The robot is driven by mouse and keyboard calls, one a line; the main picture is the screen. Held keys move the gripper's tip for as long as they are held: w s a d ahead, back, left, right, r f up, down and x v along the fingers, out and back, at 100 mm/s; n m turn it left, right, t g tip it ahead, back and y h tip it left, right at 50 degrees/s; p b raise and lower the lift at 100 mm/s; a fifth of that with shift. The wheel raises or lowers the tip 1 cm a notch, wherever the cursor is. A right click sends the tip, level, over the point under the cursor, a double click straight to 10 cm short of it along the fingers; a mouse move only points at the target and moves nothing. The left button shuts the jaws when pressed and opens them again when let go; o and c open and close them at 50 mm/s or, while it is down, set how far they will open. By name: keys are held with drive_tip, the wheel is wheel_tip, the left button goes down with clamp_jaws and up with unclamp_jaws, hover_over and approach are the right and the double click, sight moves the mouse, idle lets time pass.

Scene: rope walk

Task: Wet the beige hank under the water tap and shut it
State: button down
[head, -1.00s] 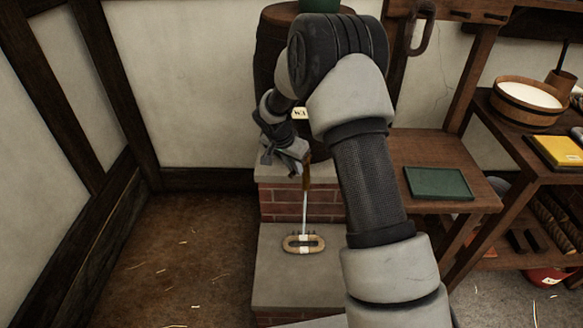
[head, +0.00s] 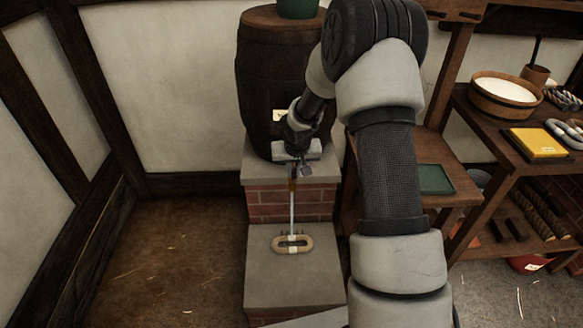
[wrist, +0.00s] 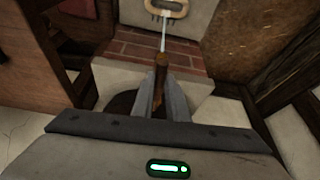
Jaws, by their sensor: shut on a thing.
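The beige hank (head: 292,244), an oval loop with a pale band at its middle, lies on the lower stone slab; it also shows in the wrist view (wrist: 168,9). A thin pale stream of water (head: 292,212) runs down onto it from the brown water tap (head: 292,185) on the dark barrel. My gripper (head: 293,168) is at the tap, above the hank. In the wrist view my gripper (wrist: 163,92) has its fingers shut on the brown tap (wrist: 161,72), with the stream leaving beyond it. The fingers hide part of the tap.
The dark barrel (head: 262,85) stands on a brick plinth (head: 285,205) behind the slab (head: 290,285). At right are a bench with a green tray (head: 435,180) and a table with a white-filled tub (head: 503,93) and a yellow block (head: 538,142). Floor at left is clear.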

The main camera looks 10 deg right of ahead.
idle(0.4)
drive_tip(key=c, duration=1.7)
unclamp_jaws()
drive_tip(key=shift+c, duration=0.2)
drive_tip(key=shift+r, duration=0.1)
drive_tip(key=d+p+v, duration=0.1)
drive_tip(key=p+v, duration=0.2)
drive_tip(key=v, duration=1.4)
drive_tip(key=shift+a, duration=0.35)
drive_tip(key=shift+r, duration=0.15)
